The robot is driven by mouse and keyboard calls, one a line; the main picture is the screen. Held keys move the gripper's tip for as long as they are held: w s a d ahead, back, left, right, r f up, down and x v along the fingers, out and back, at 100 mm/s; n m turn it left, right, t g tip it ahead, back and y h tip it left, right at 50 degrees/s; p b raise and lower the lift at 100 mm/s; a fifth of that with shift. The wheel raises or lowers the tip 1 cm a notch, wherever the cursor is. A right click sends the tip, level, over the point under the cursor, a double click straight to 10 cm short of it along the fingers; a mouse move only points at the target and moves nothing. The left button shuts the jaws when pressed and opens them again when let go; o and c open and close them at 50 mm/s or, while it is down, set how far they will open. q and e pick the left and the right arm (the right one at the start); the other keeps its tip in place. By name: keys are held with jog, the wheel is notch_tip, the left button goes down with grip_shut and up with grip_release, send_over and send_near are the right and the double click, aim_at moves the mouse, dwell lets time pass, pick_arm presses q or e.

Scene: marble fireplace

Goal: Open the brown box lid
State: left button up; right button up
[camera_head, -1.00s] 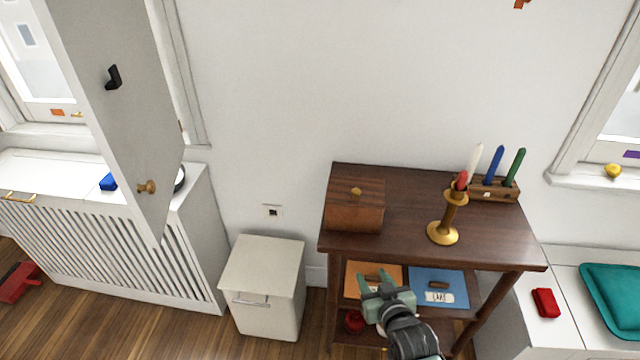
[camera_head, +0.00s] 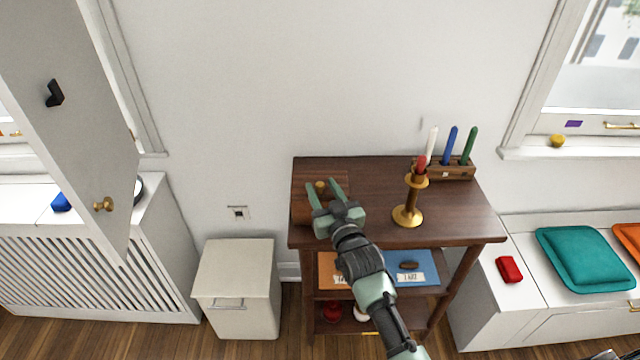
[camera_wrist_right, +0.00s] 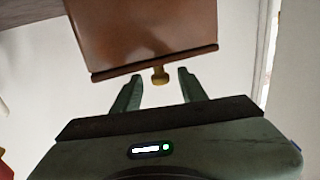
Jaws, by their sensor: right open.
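The brown box (camera_head: 301,212) stands on the left of the dark wooden table top. Its lid (camera_head: 335,176) looks shut, and a small brass knob (camera_head: 320,187) sits on it. My right gripper (camera_head: 324,188) is open at the box, its arm hiding much of the front. In the wrist view the box (camera_wrist_right: 145,35) is ahead, and the knob (camera_wrist_right: 159,77) shows between the tips of the open right gripper (camera_wrist_right: 160,78). I see no contact between fingers and knob. My left gripper is not in view.
A brass candlestick (camera_head: 407,214) with a red candle stands right of the box. Behind it is a wooden holder (camera_head: 457,171) with white, blue and green candles. A white bin (camera_head: 237,285) stands left of the table (camera_head: 455,219). An open white door (camera_head: 75,120) is at far left.

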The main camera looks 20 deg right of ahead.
jog(key=shift+w+a, duration=0.1)
jog(key=shift+w, duration=0.8)
grip_shut()
jog(key=shift+f, duration=0.1)
dwell(0.7)
